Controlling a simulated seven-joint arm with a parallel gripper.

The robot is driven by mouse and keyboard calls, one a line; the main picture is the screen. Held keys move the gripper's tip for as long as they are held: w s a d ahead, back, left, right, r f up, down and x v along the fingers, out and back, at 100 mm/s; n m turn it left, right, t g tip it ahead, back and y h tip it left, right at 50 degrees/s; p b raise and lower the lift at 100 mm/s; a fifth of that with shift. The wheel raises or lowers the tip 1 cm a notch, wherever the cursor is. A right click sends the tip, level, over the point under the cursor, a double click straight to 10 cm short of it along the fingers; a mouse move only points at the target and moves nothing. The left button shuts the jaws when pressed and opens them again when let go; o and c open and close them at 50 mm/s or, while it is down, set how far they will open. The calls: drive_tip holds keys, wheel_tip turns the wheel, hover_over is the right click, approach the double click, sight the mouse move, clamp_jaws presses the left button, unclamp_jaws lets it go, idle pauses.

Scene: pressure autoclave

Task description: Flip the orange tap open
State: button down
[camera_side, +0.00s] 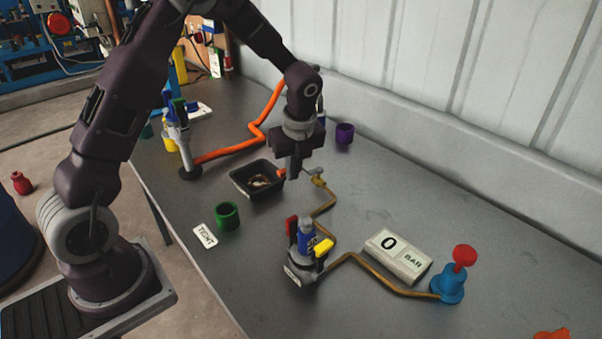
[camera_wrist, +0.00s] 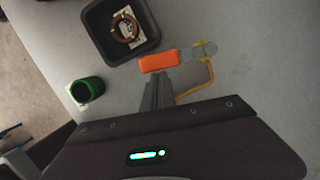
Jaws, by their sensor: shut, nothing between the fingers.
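The orange tap (camera_wrist: 158,62) shows in the wrist view as an orange handle on a grey lever, running left from a brass fitting (camera_wrist: 209,48). In the side view the brass fitting (camera_side: 318,177) sits on a brass pipe, and only a small bit of the orange handle (camera_side: 281,173) shows beside my fingers. My gripper (camera_wrist: 158,80) is shut and empty, with its fingertips just below the orange handle in the wrist view. It also shows in the side view (camera_side: 294,176), pointing down. I cannot tell whether the fingertips touch the handle.
A black tray (camera_side: 243,184) with a brown ring in it lies left of the tap. A green cup (camera_side: 228,216), a blue autoclave with red and yellow clamps (camera_side: 306,240), a "0 BAR" display (camera_side: 398,255) and a blue pump with a red knob (camera_side: 452,283) stand around.

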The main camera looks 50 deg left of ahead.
sight(285, 169)
drive_tip(key=a+m, duration=0.3)
drive_tip(key=shift+w+a+m+t, duration=0.1)
drive_tip(key=shift+a+m+t, duration=0.1)
drive_tip(key=shift+m+t, duration=0.15)
drive_tip(key=w+a+m, duration=0.2)
drive_tip(key=w+a, duration=0.4)
drive_tip(key=shift+a+h, duration=0.3)
drive_tip(key=shift+h, duration=0.1)
drive_tip(key=shift+w+a+r+m+t, duration=0.1)
drive_tip(key=shift+w+a+m+t, duration=0.05)
drive_tip(key=shift+w+m+t, duration=0.15)
idle(0.4)
drive_tip(key=s, duration=0.4)
drive_tip(key=shift+s, duration=0.1)
drive_tip(key=a+v, duration=0.1)
drive_tip(key=v, duration=0.8)
drive_tip(key=shift+s+r, duration=0.4)
drive_tip(key=shift+s, duration=0.1)
